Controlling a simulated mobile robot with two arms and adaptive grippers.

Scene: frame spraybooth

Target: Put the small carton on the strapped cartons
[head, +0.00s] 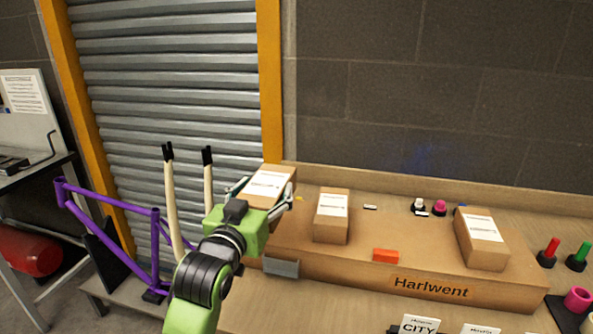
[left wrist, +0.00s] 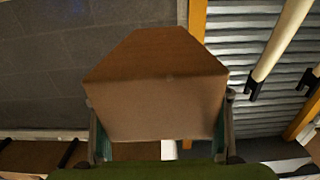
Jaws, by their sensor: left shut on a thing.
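My left gripper (head: 265,203) is shut on a small brown carton (head: 267,184) with a white label on top, at the left end of the raised brown step. In the left wrist view the carton (left wrist: 158,90) fills the space between the fingers (left wrist: 160,135). I cannot tell whether its underside touches the step. Two similar labelled cartons stand on the step, a middle carton (head: 330,228) and a right carton (head: 484,250). No strapped cartons can be made out clearly; a brown surface with a dark band (left wrist: 68,153) shows low in the left wrist view. My right gripper is out of view.
A block wall is behind.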

